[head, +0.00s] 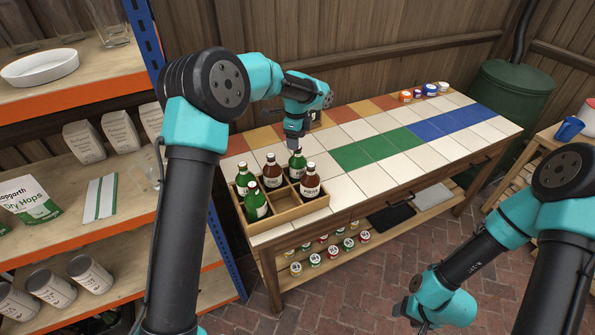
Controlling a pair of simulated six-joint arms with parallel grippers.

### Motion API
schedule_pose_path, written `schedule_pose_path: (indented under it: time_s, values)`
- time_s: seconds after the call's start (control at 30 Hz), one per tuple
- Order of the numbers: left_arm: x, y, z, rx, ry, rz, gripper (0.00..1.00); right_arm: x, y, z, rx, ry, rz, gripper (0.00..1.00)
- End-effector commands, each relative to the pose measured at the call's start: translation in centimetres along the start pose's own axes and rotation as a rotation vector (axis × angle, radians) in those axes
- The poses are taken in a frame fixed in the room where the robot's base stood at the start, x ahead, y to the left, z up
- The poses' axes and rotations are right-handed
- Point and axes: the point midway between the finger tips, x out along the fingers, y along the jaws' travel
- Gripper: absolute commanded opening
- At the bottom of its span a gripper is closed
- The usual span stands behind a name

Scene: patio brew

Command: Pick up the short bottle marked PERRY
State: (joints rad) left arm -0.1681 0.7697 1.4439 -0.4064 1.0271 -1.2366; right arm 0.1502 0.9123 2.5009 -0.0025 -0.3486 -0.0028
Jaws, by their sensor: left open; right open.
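A wooden crate (291,214) with compartments stands on the left end of the tiled table. It holds green bottles at back left (244,177), front left (256,203) and back right (297,166), and brown bottles at back middle (272,170) and front right (310,184). Their labels are too small to read, so I cannot tell which is PERRY. My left gripper (295,146) is open, pointing down just above the back right green bottle; whether it touches the cap is unclear. My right gripper (412,318) is open and empty, low over the brick floor.
The tabletop (390,160) right of the crate is mostly clear. Small tubs (430,90) stand at its far end. Several cans (331,252) sit on the shelf beneath. A shelving unit (85,235) stands at left, and a green barrel (510,100) at the back right.

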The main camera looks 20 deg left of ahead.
Motion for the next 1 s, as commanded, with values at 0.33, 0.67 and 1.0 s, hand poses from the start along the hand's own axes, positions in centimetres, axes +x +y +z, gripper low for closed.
schedule_pose_path:
  time_s: [0.33, 0.67, 1.0]
  values:
    - [2.5, -0.3, -0.2, 0.0, 0.0, 0.003, 0.64, 0.0, 0.0, 0.0, 0.0, 0.0, 0.0, 0.57]
    - [5.2, -0.4, -0.2, -0.001, 0.0, 0.0, 0.64, 0.0, 0.0, 0.0, 0.0, 0.0, 0.0, 0.57]
    - [5.2, -0.4, -0.2, 0.0, 0.0, 0.0, 0.64, 0.0, 0.0, 0.0, 0.0, 0.0, 0.0, 0.57]
